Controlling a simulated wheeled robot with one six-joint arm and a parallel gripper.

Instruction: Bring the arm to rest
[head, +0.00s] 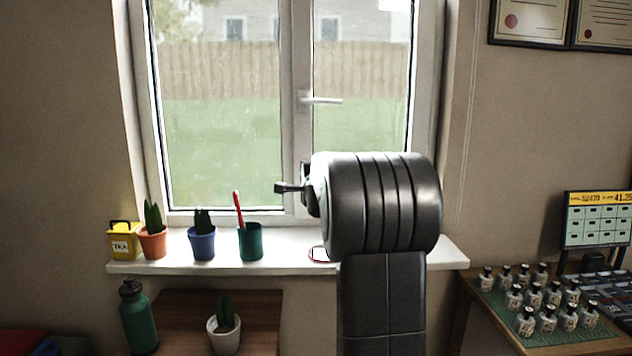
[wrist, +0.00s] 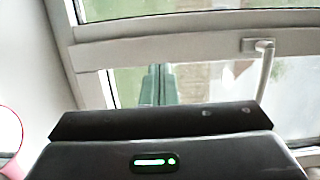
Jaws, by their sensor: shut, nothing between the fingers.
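My arm stands in front of the window, its thick dark links covering part of the sill's right half. My gripper (head: 279,188) points left at the level of the lower window pane, above the sill (head: 295,262). In the wrist view its two fingers (wrist: 158,72) lie side by side, shut and empty, against the window's frame and glass. It looks apart from the pots on the sill, though its distance from the window is hard to judge.
An orange pot (head: 152,243), a blue pot (head: 202,244) and a green cup (head: 250,243) with a red stick stand on the sill, beside a yellow box (head: 123,241). The window handle (head: 322,100) juts out. Several small bottles (head: 535,297) stand on the right table.

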